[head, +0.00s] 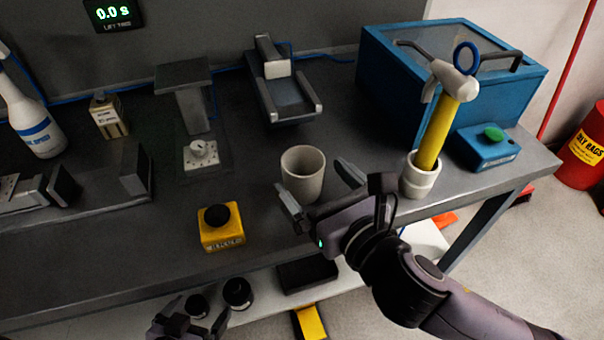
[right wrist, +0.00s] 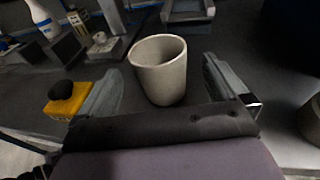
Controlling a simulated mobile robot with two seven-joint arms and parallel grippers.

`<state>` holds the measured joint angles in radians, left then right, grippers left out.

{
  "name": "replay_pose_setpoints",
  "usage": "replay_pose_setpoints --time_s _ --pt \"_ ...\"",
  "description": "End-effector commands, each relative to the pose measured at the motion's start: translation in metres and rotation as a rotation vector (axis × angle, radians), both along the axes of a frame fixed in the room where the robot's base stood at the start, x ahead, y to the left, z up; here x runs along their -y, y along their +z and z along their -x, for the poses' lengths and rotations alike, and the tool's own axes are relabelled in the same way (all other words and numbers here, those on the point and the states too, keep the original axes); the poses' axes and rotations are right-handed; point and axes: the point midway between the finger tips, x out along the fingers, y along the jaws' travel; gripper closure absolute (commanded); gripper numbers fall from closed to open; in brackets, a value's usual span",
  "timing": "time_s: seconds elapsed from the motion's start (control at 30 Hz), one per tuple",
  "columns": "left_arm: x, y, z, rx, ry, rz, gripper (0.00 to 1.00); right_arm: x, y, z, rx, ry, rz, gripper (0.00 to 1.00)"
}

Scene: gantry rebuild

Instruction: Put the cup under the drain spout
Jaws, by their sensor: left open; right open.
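A pale, open-topped cup (head: 303,174) stands upright on the dark bench near its front edge. It also shows in the right wrist view (right wrist: 162,75), in front of and between the open fingers, with a gap on each side. My right gripper (head: 321,190) is open, low at the near side of the cup, and holds nothing. My left gripper (head: 190,322) is open and empty at the bottom of the head view, in front of the bench. A blue lidded tank (head: 390,85) stands at the back right. I cannot make out a drain spout on it.
A yellow-handled hammer (head: 436,130) stands in a pale holder (head: 420,182) right of the cup. A blue box with a green button (head: 488,148) sits beside the tank. A yellow button box (head: 221,228) is front left. A grey cradle (head: 283,92) stands behind the cup.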

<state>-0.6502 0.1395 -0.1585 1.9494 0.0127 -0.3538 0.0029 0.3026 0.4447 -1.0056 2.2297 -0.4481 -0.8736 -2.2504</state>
Motion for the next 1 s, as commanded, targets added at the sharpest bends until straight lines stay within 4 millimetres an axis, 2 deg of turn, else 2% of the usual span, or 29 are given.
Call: replay_pose_setpoints --time_s 0.1,0.3,0.6,0.67,0.7,0.77,0.8,0.93,0.97,1.0 --pt "0.000 0.001 0.000 0.000 -0.001 0.001 0.03 -0.009 0.000 -0.016 0.000 -0.001 -0.001 0.00" --pt "0.000 0.001 0.000 0.000 -0.001 0.001 0.03 -0.019 -0.003 -0.033 0.000 0.000 -0.001 0.00" --pt "0.001 0.001 0.000 0.000 -0.001 0.001 0.03 -0.021 -0.005 -0.037 0.000 0.001 0.000 0.00" --pt "0.001 0.001 0.000 0.000 -0.001 0.001 0.03 -0.021 -0.005 -0.036 0.000 0.001 0.000 0.16" --pt "0.001 0.001 0.000 0.000 -0.002 0.001 0.03 -0.021 -0.005 -0.036 0.000 0.001 0.000 0.29" --pt "0.001 0.001 0.000 0.000 -0.001 0.001 0.03 -0.021 -0.005 -0.036 0.000 0.001 0.000 0.49" --pt "0.001 0.001 0.000 0.000 -0.001 0.001 0.03 -0.021 -0.005 -0.036 -0.001 0.001 -0.001 0.55" --pt "0.001 0.001 0.000 0.000 -0.001 0.001 0.03 -0.020 -0.004 -0.036 -0.001 0.001 -0.001 0.55" --pt "0.001 0.001 0.000 0.000 -0.001 0.001 0.03 -0.020 -0.004 -0.036 -0.001 0.001 -0.001 0.60" --pt "0.001 0.001 0.000 0.000 -0.001 0.000 0.03 -0.020 -0.004 -0.036 -0.001 0.001 -0.001 0.60"
